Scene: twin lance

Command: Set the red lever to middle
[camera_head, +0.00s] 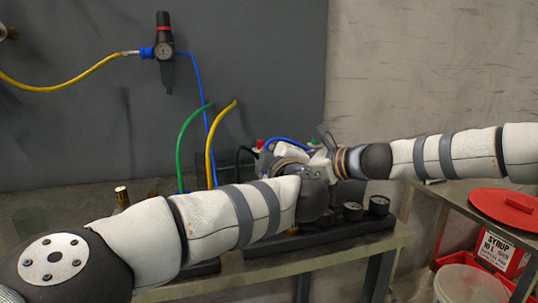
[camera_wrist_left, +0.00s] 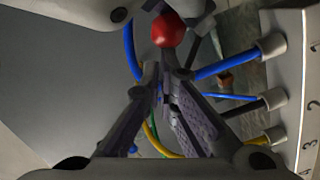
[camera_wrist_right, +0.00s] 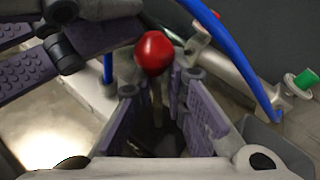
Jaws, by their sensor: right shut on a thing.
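The red ball knob of the lever (camera_wrist_right: 153,53) stands just past my right fingertips in the right wrist view. My right gripper (camera_wrist_right: 156,92) is shut on the lever's stem, below the knob. A red knob (camera_wrist_left: 168,30) also shows in the left wrist view, beyond the tips of my left gripper (camera_wrist_left: 160,85). The left fingers nearly meet, and I see nothing clearly held between them. Left gripper fingers with ridged pads also show at the upper left of the right wrist view. In the head view my wrists hide the lever and its angle.
Blue hoses (camera_wrist_left: 228,66) run close to both grippers. A numbered plate (camera_wrist_left: 312,100) stands at the right of the left wrist view. Two round gauges (camera_head: 353,211) sit at the bench front. A red lid (camera_head: 505,208) lies on the side table.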

